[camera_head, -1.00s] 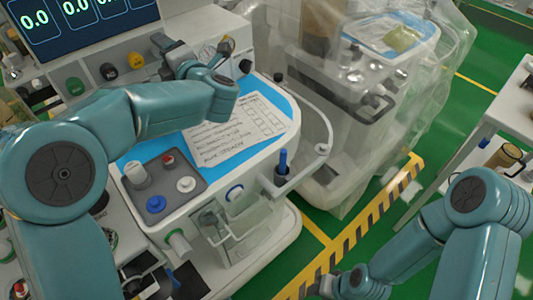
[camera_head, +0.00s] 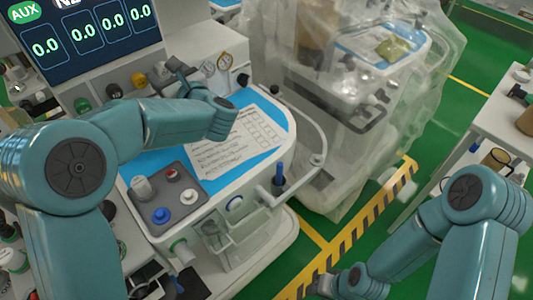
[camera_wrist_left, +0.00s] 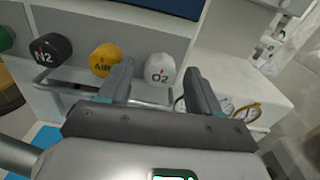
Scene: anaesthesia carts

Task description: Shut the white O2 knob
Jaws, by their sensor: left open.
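The white O2 knob (camera_wrist_left: 160,70) is on the machine's front panel. In the left wrist view it shows between the two fingertips of my left gripper (camera_wrist_left: 158,76), with space on both sides. My left gripper (camera_head: 174,70) is open and empty at the panel in the head view, where it largely hides the knob. How far the fingertips reach along the knob is unclear. My right gripper (camera_head: 335,284) is low at the bottom of the head view, far from the panel, and its fingers cannot be made out.
The yellow AIR knob (camera_wrist_left: 104,59) and black N2 knob (camera_wrist_left: 51,50) sit left of the O2 knob. Gauges (camera_wrist_left: 246,112) are to its right. A rail (camera_wrist_left: 65,87) runs below the knobs. A paper form (camera_head: 235,140) lies on the blue worktop. A plastic-covered cart (camera_head: 345,100) stands at right.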

